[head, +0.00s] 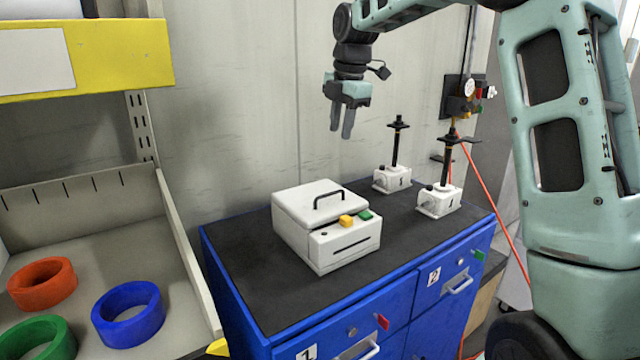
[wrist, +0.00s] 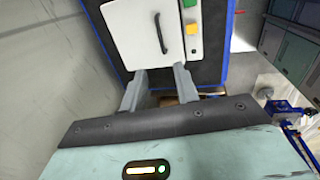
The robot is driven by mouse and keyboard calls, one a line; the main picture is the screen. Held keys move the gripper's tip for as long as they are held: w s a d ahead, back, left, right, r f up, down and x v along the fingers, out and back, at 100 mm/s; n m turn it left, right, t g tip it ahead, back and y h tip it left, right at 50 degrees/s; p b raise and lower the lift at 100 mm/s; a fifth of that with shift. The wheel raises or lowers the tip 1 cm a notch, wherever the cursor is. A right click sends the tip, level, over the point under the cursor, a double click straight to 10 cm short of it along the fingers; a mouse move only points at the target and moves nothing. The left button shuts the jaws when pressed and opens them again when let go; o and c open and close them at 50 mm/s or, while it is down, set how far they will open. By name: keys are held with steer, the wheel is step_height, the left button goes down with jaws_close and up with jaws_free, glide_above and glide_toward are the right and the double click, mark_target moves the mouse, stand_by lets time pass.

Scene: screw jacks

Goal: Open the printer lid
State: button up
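The white printer (head: 325,225) stands on the black top of the blue cabinet in the head view. Its lid (head: 310,198) is closed and has a dark bar handle (head: 328,196). A yellow button and a green button are on its front edge. My gripper (head: 346,134) hangs above and slightly behind the printer, fingers pointing down, apart from it and empty. In the wrist view my gripper (wrist: 158,85) shows two spread fingers. The printer lid (wrist: 140,30) and handle (wrist: 161,33) lie beyond the fingertips.
Two white screw jacks (head: 392,178) (head: 439,200) with black posts stand right of the printer. A wall (head: 240,100) is close behind the cabinet (head: 360,310). A shelf at left holds orange (head: 41,284), blue and green rings. Free black tabletop lies around the printer.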

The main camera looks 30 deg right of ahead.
steer(key=p, duration=0.4)
glide_above(331, 205)
step_height(331, 205, down, 16)
steer(key=shift+f, duration=0.25)
jaws_close()
